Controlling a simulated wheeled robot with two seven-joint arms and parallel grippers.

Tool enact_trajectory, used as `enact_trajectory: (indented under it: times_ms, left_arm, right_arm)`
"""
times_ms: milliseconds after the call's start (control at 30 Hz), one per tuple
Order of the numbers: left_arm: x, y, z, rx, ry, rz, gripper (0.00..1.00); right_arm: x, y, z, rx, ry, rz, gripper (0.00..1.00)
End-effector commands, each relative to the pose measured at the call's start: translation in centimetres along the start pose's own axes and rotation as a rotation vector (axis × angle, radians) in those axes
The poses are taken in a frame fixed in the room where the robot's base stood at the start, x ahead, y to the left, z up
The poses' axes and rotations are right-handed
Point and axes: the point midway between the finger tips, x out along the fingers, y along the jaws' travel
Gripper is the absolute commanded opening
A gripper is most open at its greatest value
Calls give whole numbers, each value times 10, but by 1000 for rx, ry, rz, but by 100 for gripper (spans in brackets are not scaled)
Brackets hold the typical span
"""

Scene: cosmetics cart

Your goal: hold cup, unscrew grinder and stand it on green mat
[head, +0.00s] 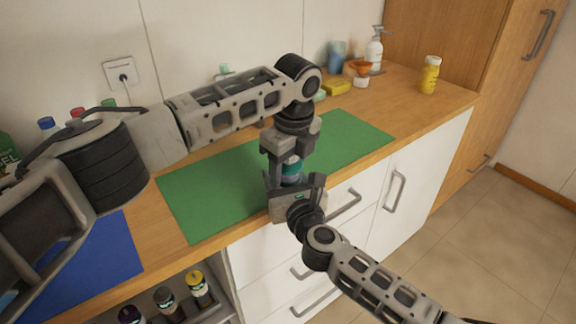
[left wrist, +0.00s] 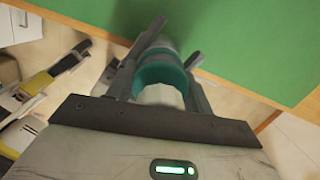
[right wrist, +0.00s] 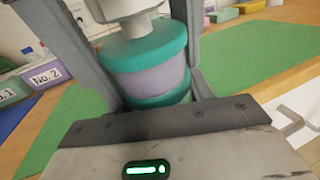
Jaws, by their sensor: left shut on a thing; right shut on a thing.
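The grinder, with a pale body and a teal collar (right wrist: 143,45), stands on top of the lilac cup (right wrist: 152,76) with its teal base. My left gripper (head: 290,155) comes down from above and is shut on the grinder; the grinder's pale end (left wrist: 160,96) shows between its fingers in the left wrist view. My right gripper (head: 294,184) is shut around the cup from the front, below the left one. Both parts are in line and touching, over the front edge of the green mat (head: 205,190). The fingers hide much of both in the head view.
A blue mat (head: 105,262) lies left of the green mat. Several bottles stand at the back left. A yellow bottle (head: 430,75), a white pump bottle (head: 375,50) and a yellow box (head: 336,87) stand at the back right. The green mat's right part is clear.

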Motion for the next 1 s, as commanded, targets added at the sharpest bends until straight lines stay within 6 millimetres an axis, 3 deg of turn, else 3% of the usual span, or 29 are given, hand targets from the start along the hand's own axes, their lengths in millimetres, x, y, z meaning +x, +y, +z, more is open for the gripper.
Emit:
enact_trajectory:
  times_ms: [100, 367, 400, 467, 733, 1000]
  left_arm:
    - [0, 0, 0, -109, 1, 2, 24]
    - [0, 0, 0, -121, 0, 2, 24]
    - [0, 0, 0, -121, 0, 2, 60]
    - [0, 0, 0, -121, 0, 2, 74]
    - [-4, 0, 0, -119, 2, 3, 74]
    - [-39, 0, -1, -118, 2, -1, 74]
  right_arm:
    - [0, -1, -1, -1, 1, -3, 0]
    - [0, -1, -1, -1, 2, -3, 0]
    - [0, -1, -1, -1, 2, -3, 0]
    - [0, -1, -1, -1, 2, -3, 0]
    - [0, -2, -1, -1, 2, -5, 0]
    - [0, -2, -1, -2, 2, -4, 0]
